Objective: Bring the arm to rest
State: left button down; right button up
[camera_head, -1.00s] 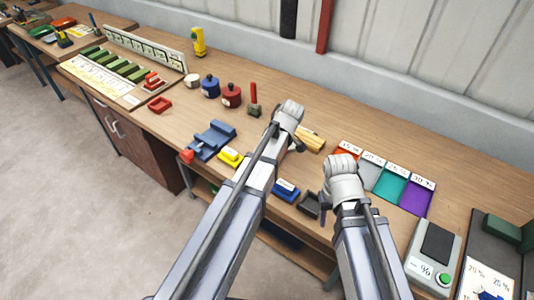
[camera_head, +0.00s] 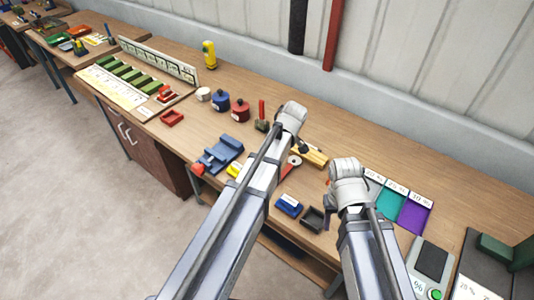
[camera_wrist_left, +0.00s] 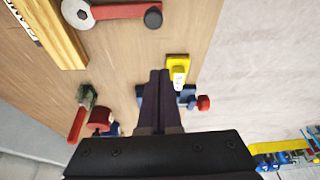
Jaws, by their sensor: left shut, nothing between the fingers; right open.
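My left arm reaches over the middle of the bench in the head view, its wrist hiding the gripper there. In the left wrist view my left gripper (camera_wrist_left: 160,72) has its dark fingers shut together with nothing between them.
Near the left arm lie a blue vise-like fixture (camera_head: 221,153), yellow block (camera_wrist_left: 178,68), wooden block (camera_wrist_left: 52,35) and red-handled tool (camera_wrist_left: 125,11). A blue block (camera_head: 289,205) and dark tray (camera_head: 314,219) lie between the arms. A scale (camera_head: 431,262) stands right.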

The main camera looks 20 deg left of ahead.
pick_arm(q)
jog(key=shift+p+v, duration=0.5)
jog(key=shift+v, duration=0.5)
pick_arm(e)
notch_tip(320, 180, up, 2)
